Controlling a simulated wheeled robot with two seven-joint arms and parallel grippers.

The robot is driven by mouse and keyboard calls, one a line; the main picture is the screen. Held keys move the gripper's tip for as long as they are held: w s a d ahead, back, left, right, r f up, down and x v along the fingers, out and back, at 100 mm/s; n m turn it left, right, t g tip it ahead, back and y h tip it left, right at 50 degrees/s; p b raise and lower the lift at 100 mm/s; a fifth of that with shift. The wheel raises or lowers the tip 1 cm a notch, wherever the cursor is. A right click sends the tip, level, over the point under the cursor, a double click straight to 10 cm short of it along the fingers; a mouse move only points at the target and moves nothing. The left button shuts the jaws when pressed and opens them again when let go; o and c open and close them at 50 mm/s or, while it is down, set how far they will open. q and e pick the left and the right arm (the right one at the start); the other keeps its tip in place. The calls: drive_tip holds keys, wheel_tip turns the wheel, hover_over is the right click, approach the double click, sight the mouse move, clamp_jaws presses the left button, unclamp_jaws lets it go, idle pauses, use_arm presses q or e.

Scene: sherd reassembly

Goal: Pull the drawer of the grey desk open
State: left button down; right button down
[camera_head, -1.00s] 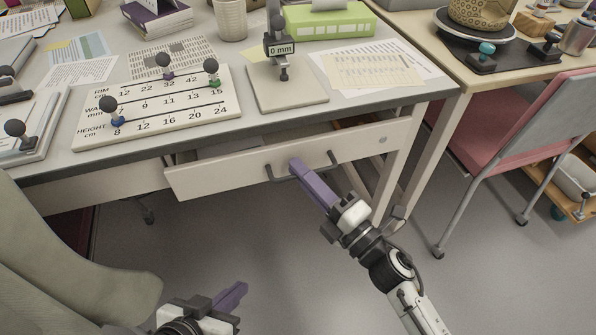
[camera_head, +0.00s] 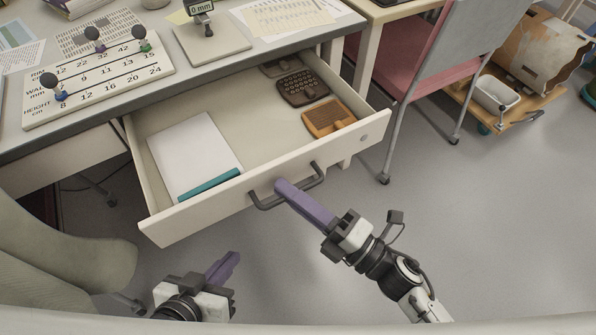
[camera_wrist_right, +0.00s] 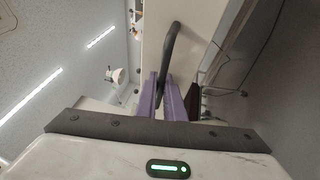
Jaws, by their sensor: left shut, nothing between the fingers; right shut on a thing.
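The drawer (camera_head: 205,215) of the grey desk (camera_head: 60,148) stands well open, its inside visible from above. Its dark bar handle (camera_head: 311,184) is on the front panel. My right gripper (camera_head: 281,186) is shut on the handle, its purple fingers around the bar. In the right wrist view the handle (camera_wrist_right: 169,50) runs between the two purple fingers (camera_wrist_right: 162,92). My left gripper (camera_head: 232,262) is shut and empty, low in front of the drawer and apart from it.
In the drawer lie a white pad with a teal edge (camera_head: 195,155), a dark keyed object (camera_head: 302,87) and an orange-brown framed object (camera_head: 328,118). A gauge board (camera_head: 100,75) lies on the desk. A pink chair (camera_head: 400,65) stands at the right.

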drive_tip(key=shift+s+d, duration=0.4)
drive_tip(key=shift+s, duration=0.05)
drive_tip(key=c, duration=2.2)
unclamp_jaws()
drive_tip(key=shift+o, duration=0.2)
drive_tip(key=v, duration=1)
drive_tip(key=shift+s, duration=0.15)
